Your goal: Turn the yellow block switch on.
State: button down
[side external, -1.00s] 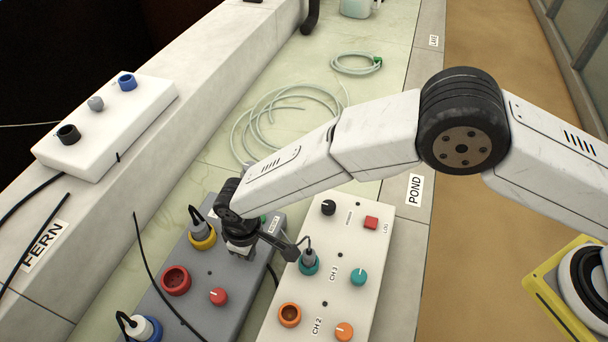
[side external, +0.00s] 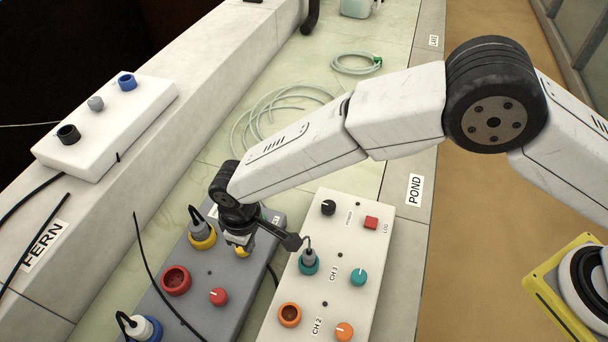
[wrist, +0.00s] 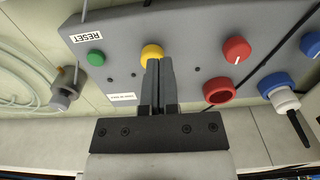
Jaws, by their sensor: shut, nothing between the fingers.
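The yellow knob (wrist: 152,52) on the grey block (side external: 190,284) shows in the wrist view just beyond my fingertips, its near edge partly covered by them. In the side view the yellow knob (side external: 241,253) shows just under my gripper (side external: 238,240). My gripper (wrist: 159,64) is shut, with the fingers together and nothing between them. The fingertips look very close to the knob; I cannot tell whether they touch it. No pointer mark on the knob is visible, so its setting is unclear.
The grey block also carries a red knob (side external: 218,296), a red socket (side external: 176,281), a yellow socket (side external: 203,238) with a plug and a green button (wrist: 95,59). A cream block (side external: 330,258) with knobs and a plugged cable stands close to its right. Coiled hose (side external: 262,115) lies behind.

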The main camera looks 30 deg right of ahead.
jog(key=shift+r, duration=0.8)
jog(key=shift+w, duration=0.1)
jog(key=shift+w+d+r, duration=0.25)
jog(key=shift+w+d, duration=0.2)
jog(key=shift+w, duration=0.05)
jog(key=shift+w+d+r, duration=0.25)
jog(key=shift+w+d, duration=0.15)
jog(key=shift+w, duration=0.05)
jog(key=shift+f, duration=0.15)
jog(key=shift+f, duration=3.35)
